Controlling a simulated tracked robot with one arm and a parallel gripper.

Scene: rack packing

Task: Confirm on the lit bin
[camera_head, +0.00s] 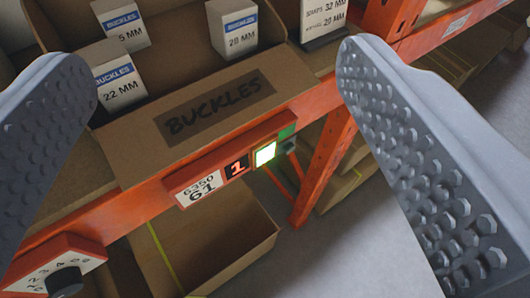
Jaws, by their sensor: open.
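The lit bin is a brown cardboard bin (135,142) marked "BUCKLES" on its front, on an orange rack shelf. Below it on the orange beam is a label "6350 61" (201,188), a small dark display reading "1" (237,167), and a square button glowing bright green-white (265,154). My gripper (222,95) is open, with one grey studded finger at the left edge and the other at the right. The lit button lies between the fingers in the picture, beyond them and apart from both. Nothing is between the fingers.
Several white buckle boxes (240,35) stand in the bin, some marked 22 MM and 28 MM. An orange-framed dial (66,281) is at lower left. An open cardboard box (215,240) sits below the beam. An orange post (323,165) stands right of the button. Grey floor shows at right.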

